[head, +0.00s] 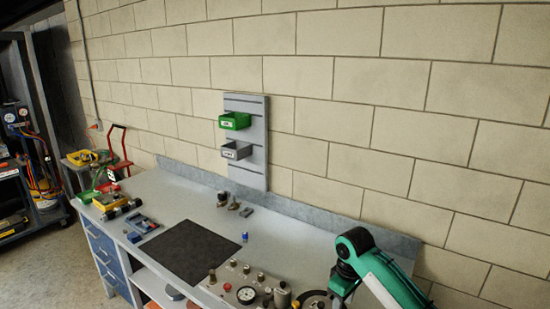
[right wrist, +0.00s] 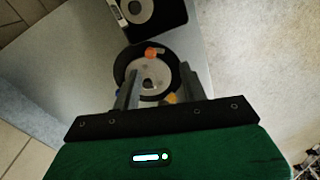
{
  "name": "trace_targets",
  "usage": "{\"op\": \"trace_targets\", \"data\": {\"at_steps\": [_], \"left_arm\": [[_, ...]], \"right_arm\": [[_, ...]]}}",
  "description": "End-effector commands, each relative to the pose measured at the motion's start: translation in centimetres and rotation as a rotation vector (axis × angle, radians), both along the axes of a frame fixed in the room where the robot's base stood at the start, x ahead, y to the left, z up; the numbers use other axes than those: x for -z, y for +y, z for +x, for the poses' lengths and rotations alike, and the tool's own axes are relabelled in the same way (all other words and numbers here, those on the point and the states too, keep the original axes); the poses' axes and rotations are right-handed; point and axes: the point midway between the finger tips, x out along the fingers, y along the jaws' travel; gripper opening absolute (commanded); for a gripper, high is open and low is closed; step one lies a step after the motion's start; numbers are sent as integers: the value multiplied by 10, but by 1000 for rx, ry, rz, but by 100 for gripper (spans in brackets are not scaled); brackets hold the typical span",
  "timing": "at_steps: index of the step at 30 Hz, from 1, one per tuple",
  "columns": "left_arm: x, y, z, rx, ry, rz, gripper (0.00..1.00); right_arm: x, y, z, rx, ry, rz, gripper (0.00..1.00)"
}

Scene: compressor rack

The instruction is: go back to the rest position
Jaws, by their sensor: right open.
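My right arm comes into the head view at the lower right, green and black, over the right part of the workbench (head: 150,190). My right gripper (right wrist: 160,60) shows in the right wrist view with its two grey fingers apart. Nothing is held between the fingers. Beyond them lies a round black-rimmed part (right wrist: 122,68) with a light metal centre; whether the fingers touch it I cannot tell. In the head view its fingers are cut off or hidden at the bottom edge. My left gripper is not in view.
A panel with gauges and knobs (head: 245,286) lies on the bench near my right arm. A dark mat (head: 190,247) lies to its left. A green bin (head: 235,121) and a grey bin (head: 236,151) hang on a wall rail. Small metal fittings (head: 234,206) stand near the back edge.

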Motion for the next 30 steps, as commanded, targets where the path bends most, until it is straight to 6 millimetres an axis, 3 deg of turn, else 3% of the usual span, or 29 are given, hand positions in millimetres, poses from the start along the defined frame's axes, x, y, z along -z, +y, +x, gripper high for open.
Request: {"op": "trace_targets", "data": {"at_steps": [11,16,21,30], "left_arm": [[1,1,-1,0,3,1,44],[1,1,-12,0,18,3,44],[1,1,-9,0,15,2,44],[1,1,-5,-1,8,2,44]], "right_arm": [[48,23,-49,14,-28,57,43],[78,35,-93,49,-55,105,43],[101,40,-141,111,-90,151,43],[120,27,-226,268,-154,193,43]]}}
